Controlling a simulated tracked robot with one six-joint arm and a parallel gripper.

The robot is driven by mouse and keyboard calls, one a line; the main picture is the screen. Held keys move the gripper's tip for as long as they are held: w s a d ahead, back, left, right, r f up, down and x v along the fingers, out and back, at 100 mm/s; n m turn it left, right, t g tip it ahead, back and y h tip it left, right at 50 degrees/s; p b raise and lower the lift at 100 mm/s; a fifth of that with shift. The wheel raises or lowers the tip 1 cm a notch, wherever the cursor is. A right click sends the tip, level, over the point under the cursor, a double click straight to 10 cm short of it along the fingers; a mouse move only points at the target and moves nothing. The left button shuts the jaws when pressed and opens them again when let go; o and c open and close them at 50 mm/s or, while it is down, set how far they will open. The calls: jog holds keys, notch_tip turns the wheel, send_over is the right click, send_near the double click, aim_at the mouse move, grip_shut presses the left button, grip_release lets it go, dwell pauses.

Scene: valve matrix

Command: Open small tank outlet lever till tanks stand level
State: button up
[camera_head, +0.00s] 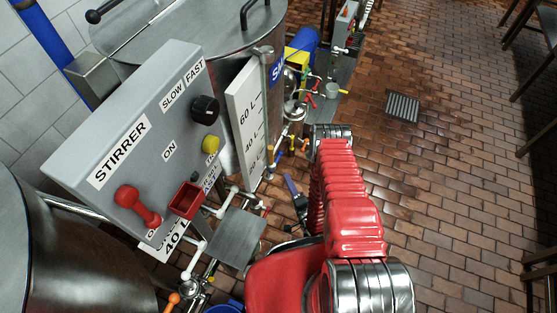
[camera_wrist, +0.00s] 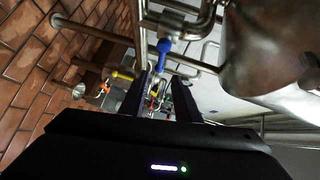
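My gripper (camera_wrist: 162,86) is open in the wrist view, its two dark fingers apart with a gap between them. A blue valve lever (camera_wrist: 163,50) on a steel pipe shows just beyond the fingertips. A yellow lever (camera_wrist: 122,74) is left of the fingers, and small red parts (camera_wrist: 153,95) show in the gap farther off. I see nothing held. In the head view a large steel tank (camera_head: 190,35) stands at the back and another tank (camera_head: 75,260) at lower left. No label tells which lever is the small tank's outlet. My arm hides part of the valves.
A grey stirrer box (camera_head: 150,150) with a red switch (camera_head: 138,206) stands left of my arm. A white level scale (camera_head: 246,120) is on the back tank. Steel pipes run close around my gripper.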

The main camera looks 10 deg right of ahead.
aim_at(278, 159)
jog(key=shift+w, duration=0.1)
jog(key=w, duration=0.4)
jog(key=w+a+f, duration=0.1)
jog(key=w, duration=0.4)
jog(key=w+a+f, duration=0.1)
jog(key=w, duration=0.3)
jog(key=shift+w, duration=0.2)
grip_shut()
dwell(0.4)
jog(key=shift+d, duration=0.15)
